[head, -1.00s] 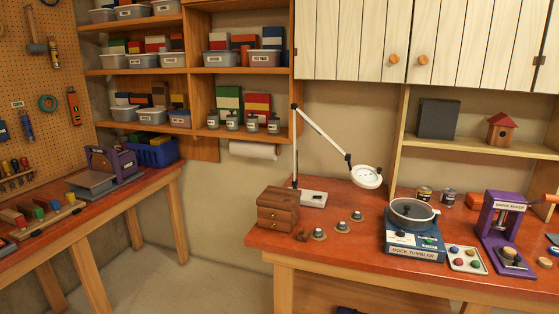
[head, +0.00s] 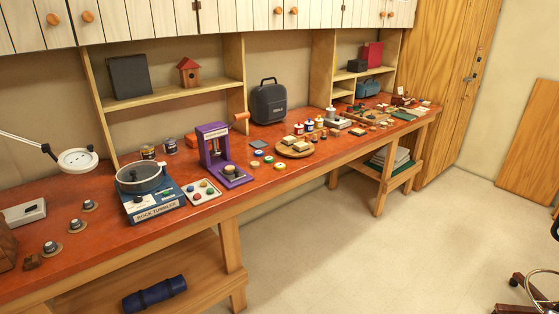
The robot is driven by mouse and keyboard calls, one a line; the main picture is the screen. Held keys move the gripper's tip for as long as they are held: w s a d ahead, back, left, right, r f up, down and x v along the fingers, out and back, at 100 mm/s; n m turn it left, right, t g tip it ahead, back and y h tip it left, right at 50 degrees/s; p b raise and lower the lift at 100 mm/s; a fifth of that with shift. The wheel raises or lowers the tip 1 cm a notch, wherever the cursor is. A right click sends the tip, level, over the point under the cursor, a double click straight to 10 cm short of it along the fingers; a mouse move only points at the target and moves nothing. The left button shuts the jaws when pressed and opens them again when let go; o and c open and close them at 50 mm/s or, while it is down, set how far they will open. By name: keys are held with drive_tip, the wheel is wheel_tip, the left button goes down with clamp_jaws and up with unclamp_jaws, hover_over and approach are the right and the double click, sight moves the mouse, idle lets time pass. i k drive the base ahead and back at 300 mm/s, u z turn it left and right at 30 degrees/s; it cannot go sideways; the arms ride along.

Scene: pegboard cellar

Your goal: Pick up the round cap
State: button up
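I cannot tell for certain which thing is the round cap. My gripper is not in view.
A round wooden board (head: 294,151) with pale blocks, small bottles and a dark case (head: 269,102) stand farther right on the workbench. A lamp (head: 77,160) overhangs its left part. A blue roll (head: 155,293) lies on the lower shelf. The floor (head: 330,245) in front is clear.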

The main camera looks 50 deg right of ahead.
sight(268, 160)
drive_tip(key=z, duration=4.45)
drive_tip(key=i, duration=0.1)
drive_tip(key=u, duration=3.05)
drive_tip(key=i, duration=0.6)
drive_tip(key=z, duration=0.15)
drive_tip(key=k, duration=0.6)
